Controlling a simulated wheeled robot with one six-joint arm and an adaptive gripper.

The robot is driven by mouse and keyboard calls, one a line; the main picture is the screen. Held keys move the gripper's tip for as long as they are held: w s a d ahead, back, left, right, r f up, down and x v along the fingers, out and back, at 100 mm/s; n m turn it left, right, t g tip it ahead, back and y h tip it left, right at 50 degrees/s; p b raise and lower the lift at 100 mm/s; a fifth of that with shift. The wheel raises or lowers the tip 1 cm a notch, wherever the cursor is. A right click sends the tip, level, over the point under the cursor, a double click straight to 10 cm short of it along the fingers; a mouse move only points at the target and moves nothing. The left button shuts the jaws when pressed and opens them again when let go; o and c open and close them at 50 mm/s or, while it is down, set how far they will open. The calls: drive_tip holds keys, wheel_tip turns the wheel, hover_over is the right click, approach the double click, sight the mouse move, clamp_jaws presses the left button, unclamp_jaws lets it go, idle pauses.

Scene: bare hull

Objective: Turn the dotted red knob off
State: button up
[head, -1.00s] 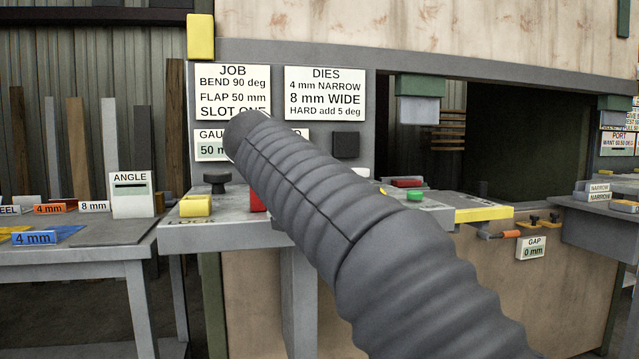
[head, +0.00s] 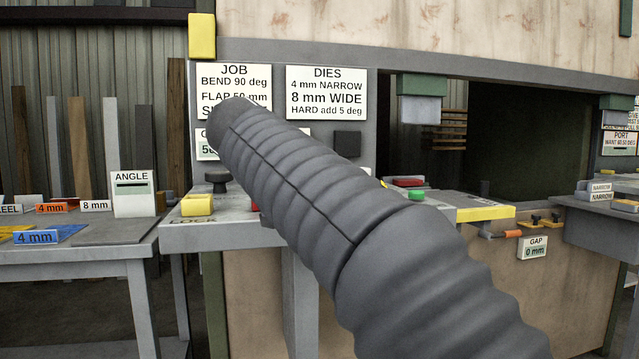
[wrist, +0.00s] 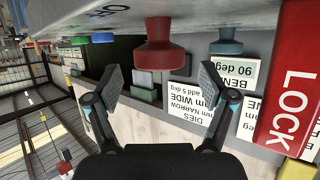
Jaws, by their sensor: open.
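In the head view my own arm covers the area where the red knob would show, and my gripper is hidden.
A dark knob (wrist: 226,42) stands beside the red knob; it also shows in the head view (head: 217,181). A large red LOCK block (wrist: 290,85) is close on the right in the wrist view. A sign panel (head: 330,92) rises behind the console.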

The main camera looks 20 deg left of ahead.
drive_tip(key=v, duration=0.8)
drive_tip(key=shift+s, duration=0.25)
